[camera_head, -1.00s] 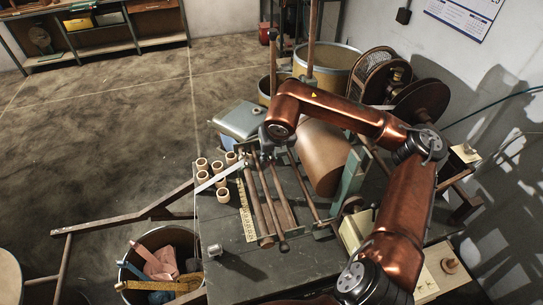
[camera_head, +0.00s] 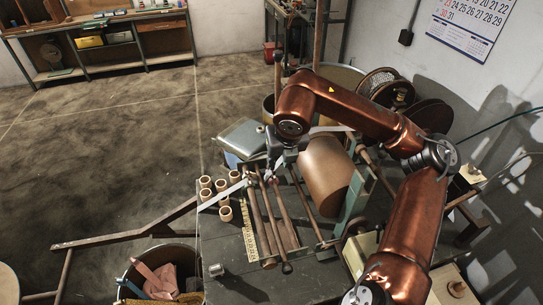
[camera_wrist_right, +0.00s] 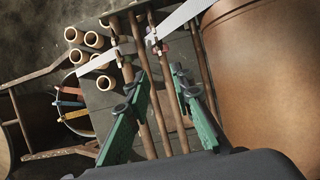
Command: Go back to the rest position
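My right gripper (camera_head: 274,176) hangs above the rods (camera_head: 284,222) of the winding bench. A pale tape strip (camera_wrist_right: 103,61) runs from the left to a rod. Another pale strip (camera_wrist_right: 183,17) comes from the large brown roll (camera_wrist_right: 265,75) and ends near a neighbouring rod; a gap shows between the strips. The brown roll (camera_head: 326,175) lies to the right of the gripper in the head view. My left gripper is not in view.
Several cardboard cores (camera_head: 221,186) stand left of the rods. A grey-blue box (camera_head: 241,138) is behind them. Wire reels (camera_head: 385,88) stand at the back right. A bin with coloured strips (camera_head: 160,280) is at the front left. The floor at left is open.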

